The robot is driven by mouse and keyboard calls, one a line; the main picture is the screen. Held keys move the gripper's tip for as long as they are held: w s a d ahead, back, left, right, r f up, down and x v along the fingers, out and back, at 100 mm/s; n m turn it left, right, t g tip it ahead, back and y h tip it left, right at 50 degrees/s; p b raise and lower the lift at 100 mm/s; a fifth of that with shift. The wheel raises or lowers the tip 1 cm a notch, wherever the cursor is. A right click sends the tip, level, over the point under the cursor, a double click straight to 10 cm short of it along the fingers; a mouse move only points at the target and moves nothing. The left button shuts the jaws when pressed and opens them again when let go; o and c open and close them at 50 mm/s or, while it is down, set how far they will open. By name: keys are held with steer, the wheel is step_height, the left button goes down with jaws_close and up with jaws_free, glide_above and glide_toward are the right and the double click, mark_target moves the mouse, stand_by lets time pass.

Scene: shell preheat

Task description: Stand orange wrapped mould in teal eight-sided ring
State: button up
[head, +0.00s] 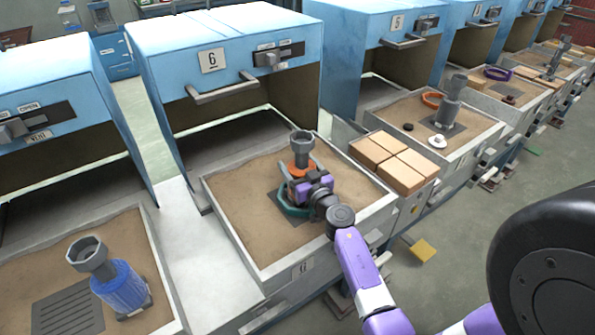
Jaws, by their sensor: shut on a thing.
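The orange wrapped mould (300,167) is upright over the sand tray of bay 6, with its grey funnel-shaped top (302,142) pointing up. My purple gripper (303,183) is shut on it from the near right side. The teal eight-sided ring (287,207) lies just below the gripper on a dark grate (275,196) in the sand. The gripper hides the mould's lower part and much of the ring. I cannot tell whether the mould's foot is inside the ring or above it.
The sand tray's pale rim (232,238) surrounds the work, with open sand to the left. Tan bricks (395,160) stand to the right. A blue wrapped mould (122,285) stands in the left tray. An orange ring (432,100) and grey mould (455,90) are farther right.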

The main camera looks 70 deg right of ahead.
steer(key=shift+r, duration=0.1)
steer(key=shift+f, duration=0.35)
steer(key=o, duration=2)
steer(key=shift+r, duration=0.1)
